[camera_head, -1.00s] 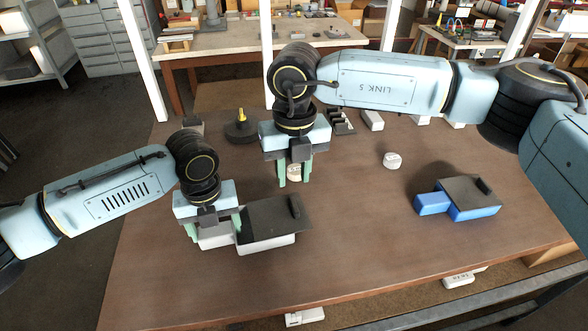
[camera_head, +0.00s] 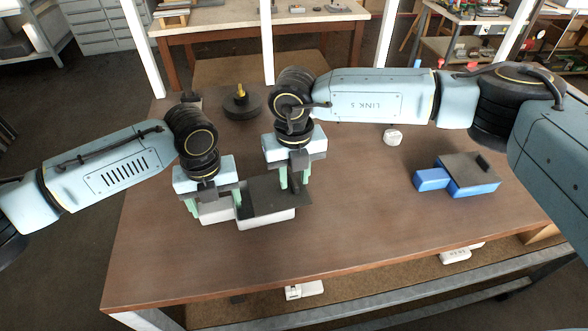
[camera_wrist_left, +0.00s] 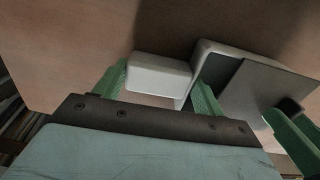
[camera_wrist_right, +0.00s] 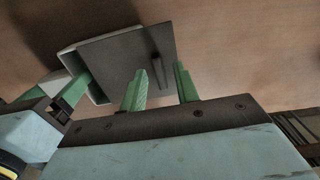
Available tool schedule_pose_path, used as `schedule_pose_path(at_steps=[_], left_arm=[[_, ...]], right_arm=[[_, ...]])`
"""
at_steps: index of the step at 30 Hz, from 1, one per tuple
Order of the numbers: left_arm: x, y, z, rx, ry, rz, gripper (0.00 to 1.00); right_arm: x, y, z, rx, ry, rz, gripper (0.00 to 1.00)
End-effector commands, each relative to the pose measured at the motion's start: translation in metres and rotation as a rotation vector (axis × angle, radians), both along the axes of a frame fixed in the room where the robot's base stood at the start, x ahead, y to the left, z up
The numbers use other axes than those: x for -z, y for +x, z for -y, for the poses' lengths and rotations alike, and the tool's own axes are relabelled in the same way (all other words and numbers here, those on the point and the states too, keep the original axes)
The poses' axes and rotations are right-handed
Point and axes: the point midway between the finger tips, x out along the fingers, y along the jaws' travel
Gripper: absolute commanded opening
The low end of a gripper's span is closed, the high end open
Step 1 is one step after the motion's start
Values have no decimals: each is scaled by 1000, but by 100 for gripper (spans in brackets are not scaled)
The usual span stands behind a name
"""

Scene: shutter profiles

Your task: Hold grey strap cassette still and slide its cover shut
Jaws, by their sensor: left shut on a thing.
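The grey strap cassette (camera_head: 268,222) lies on the table at left centre, its pale end block (camera_head: 216,214) toward the left. My left gripper (camera_head: 213,208) is shut on that block; the left wrist view shows the block (camera_wrist_left: 158,75) between its fingers. The dark flat cover (camera_head: 262,207) lies on the cassette, displaced away from the block, with a gap showing in the left wrist view (camera_wrist_left: 216,70). My right gripper (camera_head: 294,186) is open over the cover's far end. In the right wrist view its fingers stand apart near the cover's raised ridge (camera_wrist_right: 157,70); contact is unclear.
A blue cassette (camera_head: 472,188) with a dark cover lies at the right. A white round object (camera_head: 392,137) and a black round base with a yellow top (camera_head: 241,104) stand further back. The table's front middle is clear.

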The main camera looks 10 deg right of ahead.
Motion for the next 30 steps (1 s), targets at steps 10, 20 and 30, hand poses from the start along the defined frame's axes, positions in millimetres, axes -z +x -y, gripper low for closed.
schedule_pose_path(at_steps=[10,20,30], left_arm=[[0,0,0,-1,1,0,43],[0,0,0,0,1,0,43],[0,0,0,0,1,0,43]], right_arm=[[0,0,0,0,0,0,3],[0,-1,-6,0,1,0,0],[0,-2,-24,-2,2,0,0]])
